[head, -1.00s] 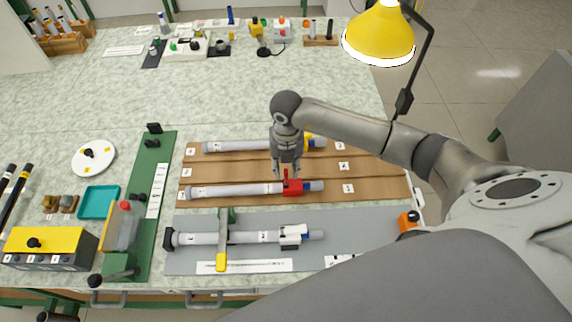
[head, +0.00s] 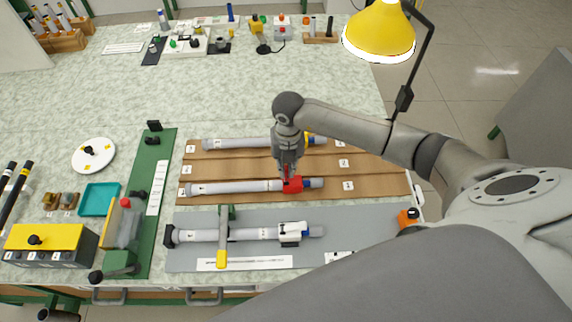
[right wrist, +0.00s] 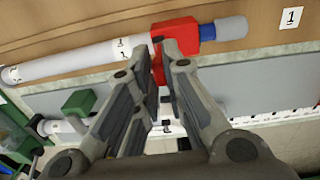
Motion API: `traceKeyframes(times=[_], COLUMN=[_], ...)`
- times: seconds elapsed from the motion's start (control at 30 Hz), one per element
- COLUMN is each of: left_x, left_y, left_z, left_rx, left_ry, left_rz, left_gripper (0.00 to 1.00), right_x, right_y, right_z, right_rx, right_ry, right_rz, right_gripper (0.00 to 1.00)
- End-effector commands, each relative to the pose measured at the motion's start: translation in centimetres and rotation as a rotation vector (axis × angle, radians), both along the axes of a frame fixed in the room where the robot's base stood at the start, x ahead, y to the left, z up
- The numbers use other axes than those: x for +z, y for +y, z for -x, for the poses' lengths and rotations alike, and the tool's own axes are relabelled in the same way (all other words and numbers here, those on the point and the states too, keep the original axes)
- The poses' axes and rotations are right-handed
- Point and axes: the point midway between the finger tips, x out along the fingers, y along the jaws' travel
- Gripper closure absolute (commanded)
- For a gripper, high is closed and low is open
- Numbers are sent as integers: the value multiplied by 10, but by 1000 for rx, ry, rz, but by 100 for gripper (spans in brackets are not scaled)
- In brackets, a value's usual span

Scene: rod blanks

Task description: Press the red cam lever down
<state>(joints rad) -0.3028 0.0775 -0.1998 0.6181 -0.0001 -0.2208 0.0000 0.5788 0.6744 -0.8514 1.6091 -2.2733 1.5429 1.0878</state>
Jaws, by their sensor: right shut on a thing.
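The red cam lever (right wrist: 158,72) belongs to a red clamp block (head: 293,186) on a pale grey rod (head: 235,188), which lies on the brown board. The rod has a blue band and a grey end beyond the block. My right gripper (head: 287,172) reaches down from above onto the lever side of the block. In the right wrist view its two fingers (right wrist: 164,48) are shut on the red lever, and they partly hide it and the block. How far the lever is tilted I cannot tell. My left gripper is not in view.
A second grey rod (head: 235,144) lies farther back on the brown board (head: 375,188). Nearer, a third rod (head: 250,234) with a white clamp (head: 290,231) lies on a grey mat, with a yellow-ended bar (head: 222,258) across it. A yellow lamp (head: 378,32) hangs at the back right.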

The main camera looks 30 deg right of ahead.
Motion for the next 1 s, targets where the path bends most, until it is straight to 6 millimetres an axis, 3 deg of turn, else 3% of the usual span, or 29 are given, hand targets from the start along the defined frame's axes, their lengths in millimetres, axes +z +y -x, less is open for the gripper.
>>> traceKeyframes(times=[0.37, 1.0], left_x=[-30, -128], left_y=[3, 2], left_z=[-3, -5], left_rx=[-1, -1], left_ry=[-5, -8], left_rz=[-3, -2], left_gripper=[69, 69], right_x=[-9, -35], right_y=[-18, -52], right_z=[8, 24], right_rx=[-3, -7], right_ry=[-85, -326], right_rz=[-180, -704], right_gripper=[100, 100])
